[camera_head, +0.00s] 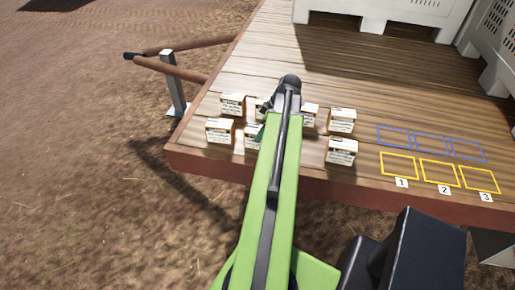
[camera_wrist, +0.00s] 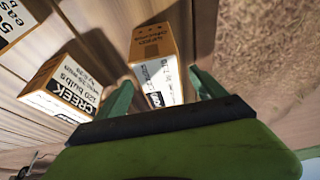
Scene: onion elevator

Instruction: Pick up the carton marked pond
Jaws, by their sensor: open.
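My gripper (camera_wrist: 163,92) is open in the wrist view, with its green fingers on either side of one end of a brown-and-white carton (camera_wrist: 158,68). I cannot tell whether the fingers touch it. The black name band on its label is partly hidden by the gripper, and I cannot read the name. A carton marked CREEK (camera_wrist: 66,88) lies to its left. In the head view my arm covers part of the carton group and most of the gripper. The labels there are too small to read, so I cannot tell which carton is marked pond.
More cartons stand in two rows on the wooden deck, including one at back left (camera_head: 232,104) and one at front right (camera_head: 341,151). Blue and yellow outlined slots (camera_head: 398,166) lie empty to the right. White crates (camera_head: 385,12) stand behind. The deck's front edge (camera_head: 330,187) is close.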

